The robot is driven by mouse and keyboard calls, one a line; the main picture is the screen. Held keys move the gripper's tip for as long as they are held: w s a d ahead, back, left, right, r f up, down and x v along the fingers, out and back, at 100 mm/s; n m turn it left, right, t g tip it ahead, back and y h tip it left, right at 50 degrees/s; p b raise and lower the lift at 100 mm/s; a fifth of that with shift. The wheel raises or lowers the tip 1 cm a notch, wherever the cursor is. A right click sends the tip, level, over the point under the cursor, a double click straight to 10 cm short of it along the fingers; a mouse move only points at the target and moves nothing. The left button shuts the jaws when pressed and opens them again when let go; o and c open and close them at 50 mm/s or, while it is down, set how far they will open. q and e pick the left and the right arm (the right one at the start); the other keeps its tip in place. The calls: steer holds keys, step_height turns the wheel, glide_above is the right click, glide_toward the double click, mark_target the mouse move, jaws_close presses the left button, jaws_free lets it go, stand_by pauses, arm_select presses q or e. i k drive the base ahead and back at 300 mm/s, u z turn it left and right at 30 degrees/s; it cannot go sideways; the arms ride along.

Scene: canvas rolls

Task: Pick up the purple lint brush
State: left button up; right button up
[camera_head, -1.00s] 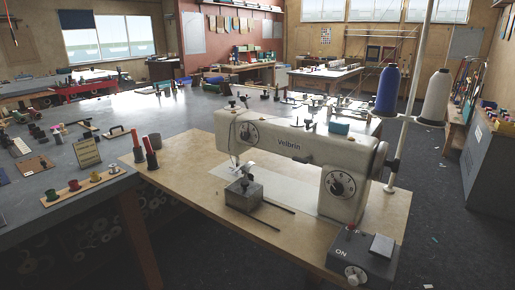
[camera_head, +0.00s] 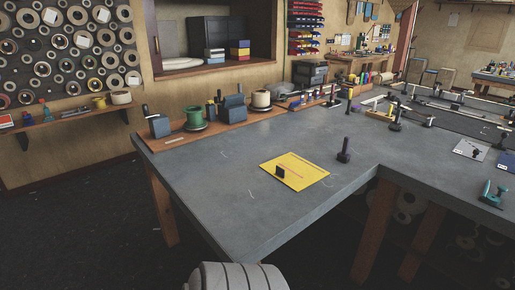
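I cannot make out a clearly purple lint brush. A small dark upright tool (camera_head: 344,152) with a wider base stands on the grey worktable (camera_head: 225,195), right of a yellow sheet. Its colour is too dark to tell if it is the brush. Neither of my grippers is in view.
A yellow sheet (camera_head: 299,171) bears a small black block (camera_head: 280,171). A wooden tray (camera_head: 176,139) with a green spool (camera_head: 194,116) lines the table's back edge. A teal tool (camera_head: 493,194) sits at the right. Dark floor (camera_head: 90,220) is open at the left.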

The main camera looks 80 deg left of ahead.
mark_target(343, 156)
steer(key=u, duration=1.1)
steer(key=i, duration=2.1)
steer(key=u, duration=0.4)
